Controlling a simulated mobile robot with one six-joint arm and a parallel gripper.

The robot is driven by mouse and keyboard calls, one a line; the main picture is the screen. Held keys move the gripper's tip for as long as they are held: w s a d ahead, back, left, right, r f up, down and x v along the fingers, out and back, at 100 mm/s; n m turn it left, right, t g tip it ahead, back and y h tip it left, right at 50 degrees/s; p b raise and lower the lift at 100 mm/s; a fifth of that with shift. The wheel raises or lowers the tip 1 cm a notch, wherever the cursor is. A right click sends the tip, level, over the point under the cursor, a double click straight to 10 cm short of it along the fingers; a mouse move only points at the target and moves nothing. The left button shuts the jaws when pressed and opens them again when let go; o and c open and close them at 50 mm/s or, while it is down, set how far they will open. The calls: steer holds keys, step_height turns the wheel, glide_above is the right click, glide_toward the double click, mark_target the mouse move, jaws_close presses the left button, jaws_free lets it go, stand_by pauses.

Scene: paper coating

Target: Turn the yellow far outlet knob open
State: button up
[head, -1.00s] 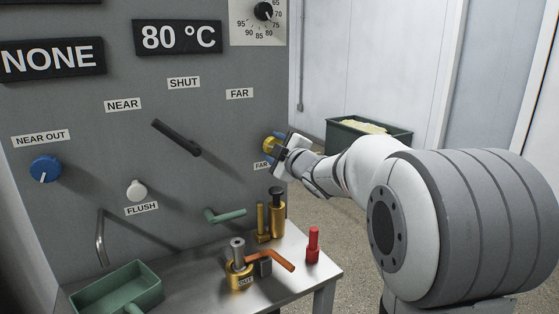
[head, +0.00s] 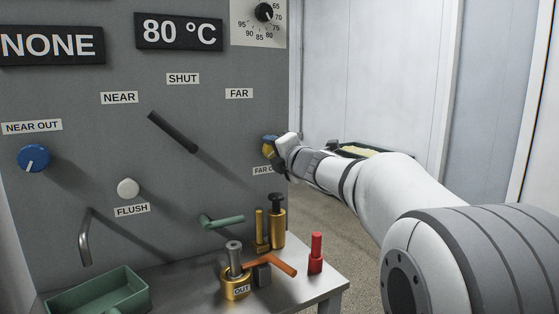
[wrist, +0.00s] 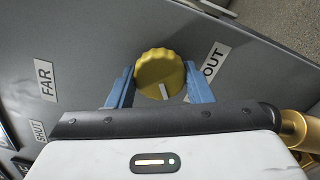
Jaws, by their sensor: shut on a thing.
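The yellow far outlet knob (wrist: 158,72) is on the grey panel, a ridged round knob with a white pointer mark, between the FAR label (wrist: 45,79) and a label ending in OUT (wrist: 212,63) in the wrist view. My gripper (wrist: 160,85) is shut on the knob, with one blue finger on each side of it. In the head view the yellow knob (head: 267,149) is mostly hidden behind my gripper (head: 272,146) at the panel's right edge. The FAR OUT label (head: 262,171) below it is partly covered.
A blue NEAR OUT knob (head: 34,158), a white FLUSH button (head: 128,188), a black lever (head: 172,132) and a green handle (head: 221,221) are on the panel. Below, a metal table (head: 300,293) bears a green tray (head: 100,294), brass fittings (head: 277,225) and a red object (head: 316,252).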

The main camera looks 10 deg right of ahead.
steer(key=n+b, duration=0.3)
steer(key=n, duration=0.2)
steer(key=shift+d+r, duration=0.1)
stand_by(0.4)
steer(key=o, duration=1)
steer(key=p+v, duration=0.1)
steer(key=v, duration=0.6)
steer(key=shift+s, duration=0.3)
steer(key=shift+d, duration=0.1)
